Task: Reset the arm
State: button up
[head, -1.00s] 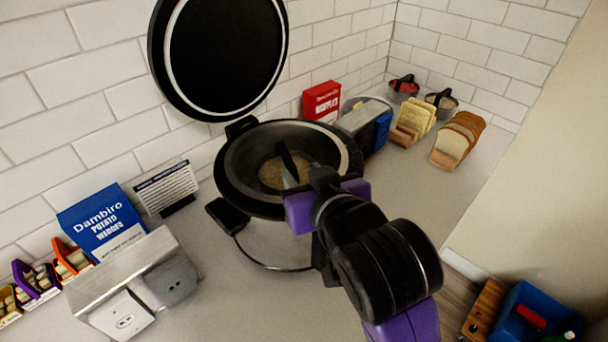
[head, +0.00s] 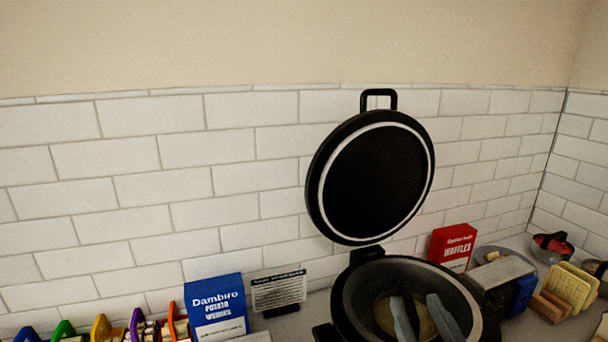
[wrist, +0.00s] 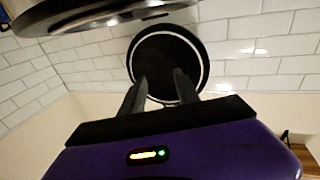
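My gripper (wrist: 159,76) shows in the wrist view as two dark fingers, spread apart with nothing seen between them. Its purple body fills the lower part of that view. In the head view, two grey finger shapes, seemingly my gripper (head: 422,297), stand at the bottom edge in front of the pot's opening. The rest of my arm is out of that view. I cannot tell how far the fingers are from the pot.
The black pot (head: 352,300) stands on the counter, its round lid (head: 375,180) raised against the tiled wall. A red waffles box (head: 451,247), a metal-topped appliance (head: 500,272) and bread slices (head: 572,285) are right.

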jog(key=s+d+f+g, duration=0.1)
jog(key=s+f, duration=0.5)
jog(key=s, duration=0.4)
jog(key=s+d+f+g, duration=0.1)
jog(key=s+f, duration=0.6)
jog(key=s, duration=0.4)
jog(key=s+d+f+g, duration=0.1)
jog(key=s+d+f, duration=0.1)
jog(key=s+f, duration=0.5)
jog(key=s, duration=0.4)
jog(key=shift+m+g+b, duration=0.3)
jog(key=shift+b, duration=0.1)
jog(key=shift+f, duration=0.1)
